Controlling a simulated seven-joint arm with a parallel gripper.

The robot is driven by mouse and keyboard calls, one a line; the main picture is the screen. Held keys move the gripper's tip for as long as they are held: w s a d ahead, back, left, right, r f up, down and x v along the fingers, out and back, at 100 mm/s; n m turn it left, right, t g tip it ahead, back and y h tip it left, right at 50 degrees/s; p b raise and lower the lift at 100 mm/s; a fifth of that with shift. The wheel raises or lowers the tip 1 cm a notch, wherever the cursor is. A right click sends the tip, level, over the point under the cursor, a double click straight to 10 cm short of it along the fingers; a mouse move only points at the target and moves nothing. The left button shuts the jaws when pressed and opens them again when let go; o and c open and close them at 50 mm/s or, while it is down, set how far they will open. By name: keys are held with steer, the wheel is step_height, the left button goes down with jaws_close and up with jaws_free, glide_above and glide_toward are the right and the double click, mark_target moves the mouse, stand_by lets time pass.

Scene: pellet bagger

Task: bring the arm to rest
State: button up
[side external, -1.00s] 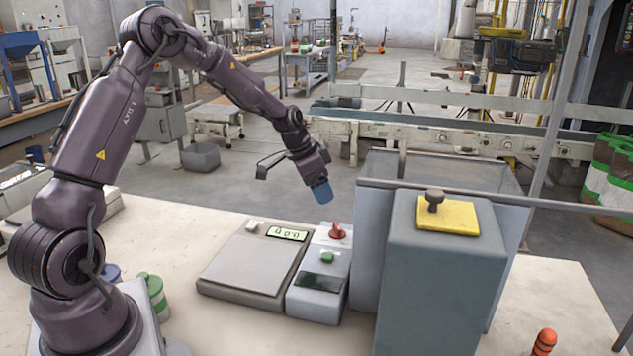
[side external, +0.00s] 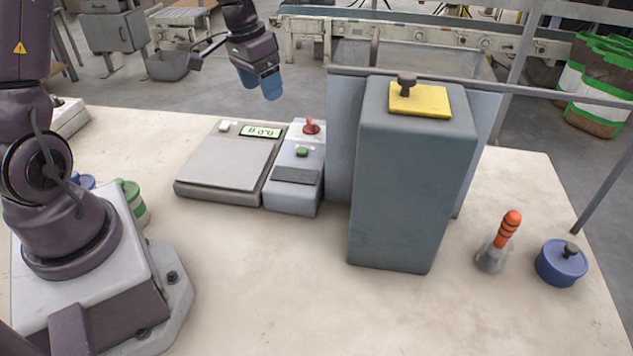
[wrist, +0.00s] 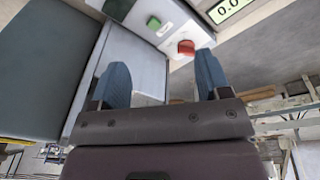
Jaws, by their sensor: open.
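My gripper (side external: 261,84) hangs empty in the air in the side external view, above and behind the scale and the control box. Its two blue fingertips point down and stand apart. In the wrist view my gripper (wrist: 160,85) also shows open, with nothing between its fingers. The scale (side external: 225,160) has a flat grey plate and a lit display that reads about zero. The control box (side external: 294,175) beside it carries a red knob (side external: 311,126) and a green button (side external: 302,152); both also show in the wrist view.
An orange-handled tool in a holder (side external: 505,235) and a blue lidded pot (side external: 561,262) are at the right. The front table is clear.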

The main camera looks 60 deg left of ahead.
steer(key=s+d+r+m+t, duration=0.1)
steer(key=s+d+r+t, duration=0.2)
steer(key=s+d+r, duration=1)
steer(key=shift+s+d+r+t+y, duration=0.35)
steer(key=shift+s+d, duration=0.3)
steer(key=shift+s, duration=1.45)
steer(key=shift+f, duration=0.1)
